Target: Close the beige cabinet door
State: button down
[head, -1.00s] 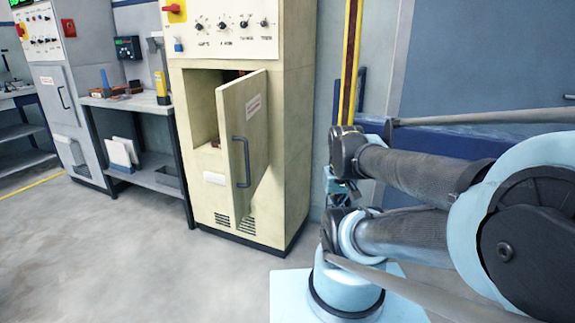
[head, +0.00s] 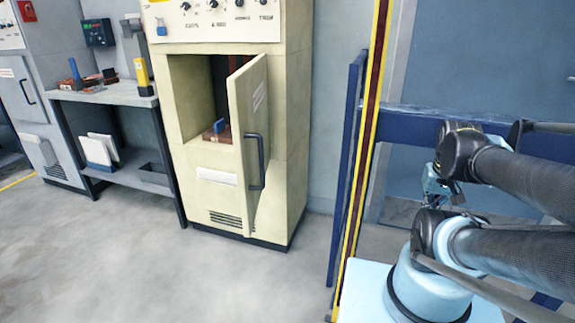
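The beige cabinet (head: 298,130) stands left of centre in the head view. Its beige door (head: 247,110) is hinged on the right side and stands wide open, jutting out toward me. A dark vertical handle (head: 256,162) is on the door. Inside the open compartment a brown object with a blue part (head: 217,130) shows. My arm is folded at the right, apart from the cabinet. Part of my gripper (head: 436,184) seems to show behind the arm joints, small and mostly hidden; its fingers cannot be made out.
A grey bench (head: 110,98) with tools and a yellow item stands left of the cabinet. A grey cabinet (head: 22,90) is at the far left. A yellow and dark red post (head: 372,130) and a blue frame stand between the cabinet and my arm. The floor in front is clear.

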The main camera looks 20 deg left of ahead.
aim_at(247, 87)
jog(key=k, duration=1)
jog(key=u, duration=0.6)
